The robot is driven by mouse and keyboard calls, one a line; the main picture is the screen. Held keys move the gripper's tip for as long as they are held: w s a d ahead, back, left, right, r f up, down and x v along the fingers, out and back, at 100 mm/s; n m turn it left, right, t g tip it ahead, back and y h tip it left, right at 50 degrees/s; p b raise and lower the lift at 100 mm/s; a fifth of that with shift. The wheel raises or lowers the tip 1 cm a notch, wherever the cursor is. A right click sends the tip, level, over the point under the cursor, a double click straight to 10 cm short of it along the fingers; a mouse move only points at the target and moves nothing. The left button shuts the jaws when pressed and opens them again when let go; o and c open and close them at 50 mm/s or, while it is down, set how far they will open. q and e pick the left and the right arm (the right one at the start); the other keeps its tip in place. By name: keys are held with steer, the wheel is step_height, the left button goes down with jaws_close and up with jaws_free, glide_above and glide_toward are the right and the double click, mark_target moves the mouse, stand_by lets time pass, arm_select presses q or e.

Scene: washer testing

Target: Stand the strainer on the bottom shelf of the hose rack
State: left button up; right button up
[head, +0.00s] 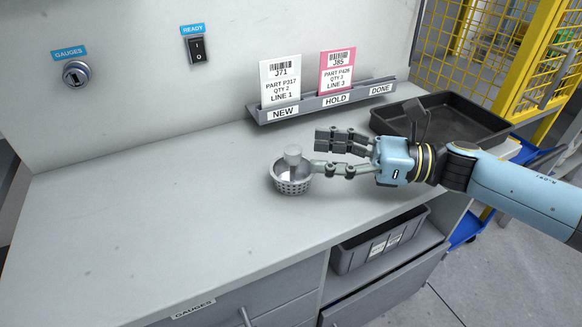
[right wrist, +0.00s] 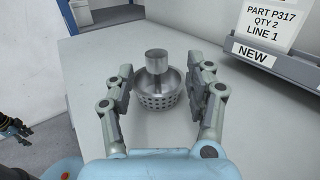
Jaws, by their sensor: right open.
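The strainer (head: 291,180) is a metal basket with holes and a knob standing up in its middle. It sits upright on the grey worktop (head: 180,215). My right gripper (head: 318,155) is open just to the right of the strainer, its fingers pointing left toward it. In the right wrist view the strainer (right wrist: 158,92) shows beyond and between the two open fingers (right wrist: 160,85). Nothing is held. My left gripper is not in the head view. I cannot make out the hose rack in either view.
A card holder (head: 325,101) with a white card (head: 280,82) and a pink card (head: 337,70) stands behind. A black tray (head: 440,120) is at the back right. A grey bin (head: 380,243) sits below the worktop. The worktop's left side is clear.

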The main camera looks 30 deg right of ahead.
mark_target(294, 154)
steer(key=shift+w+a, duration=0.25)
steer(key=x, duration=0.2)
steer(key=p+x, duration=0.1)
steer(key=x, duration=0.1)
steer(key=shift+w+a+f+p, duration=0.1)
steer(key=shift+a+f+p, duration=0.2)
steer(key=shift+a, duration=0.15)
steer(key=c, duration=0.4)
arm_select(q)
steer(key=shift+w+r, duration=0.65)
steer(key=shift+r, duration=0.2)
arm_select(e)
jaws_close()
